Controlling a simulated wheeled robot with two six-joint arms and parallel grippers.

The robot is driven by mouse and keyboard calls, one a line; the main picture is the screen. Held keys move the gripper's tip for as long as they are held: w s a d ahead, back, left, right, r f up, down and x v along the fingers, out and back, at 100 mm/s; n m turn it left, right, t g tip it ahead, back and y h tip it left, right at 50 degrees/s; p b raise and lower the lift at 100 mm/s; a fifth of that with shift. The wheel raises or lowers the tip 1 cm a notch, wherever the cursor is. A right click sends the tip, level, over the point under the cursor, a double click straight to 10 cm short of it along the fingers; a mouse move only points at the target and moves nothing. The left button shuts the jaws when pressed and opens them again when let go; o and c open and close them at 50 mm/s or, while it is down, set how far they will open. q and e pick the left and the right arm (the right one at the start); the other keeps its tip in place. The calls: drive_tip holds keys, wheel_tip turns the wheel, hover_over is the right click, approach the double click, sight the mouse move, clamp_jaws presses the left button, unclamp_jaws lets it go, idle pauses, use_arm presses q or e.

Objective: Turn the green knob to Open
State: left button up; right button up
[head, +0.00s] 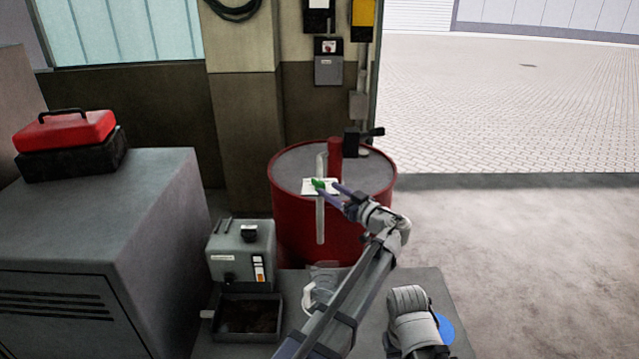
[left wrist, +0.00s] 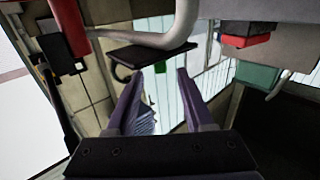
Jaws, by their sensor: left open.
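The green knob (head: 318,184) sits at a white label plate (head: 307,188) by an upright pale pipe, in front of the red drum's top in the head view. In the left wrist view the green knob (left wrist: 160,67) shows small, between and beyond the fingertips, beside a dark plate (left wrist: 145,57). My left gripper (head: 333,192) has its two purple fingers spread and pointing at the knob from the right. It also shows open and empty in the left wrist view (left wrist: 160,72). I cannot tell whether a finger touches the knob. The knob's setting is too small to read. My right gripper is not in view.
The pale pipe (head: 320,228) runs up in front of the red drum (head: 290,220). A grey box (head: 240,252) and an open tray (head: 247,317) stand left of my arm. A grey cabinet (head: 100,230) with a red toolbox (head: 65,131) fills the left. Open floor lies right.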

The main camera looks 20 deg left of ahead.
sight(323, 187)
use_arm(q)
drive_tip(key=x, duration=0.6)
drive_tip(key=shift+f, duration=0.1)
clamp_jaws()
idle(0.3)
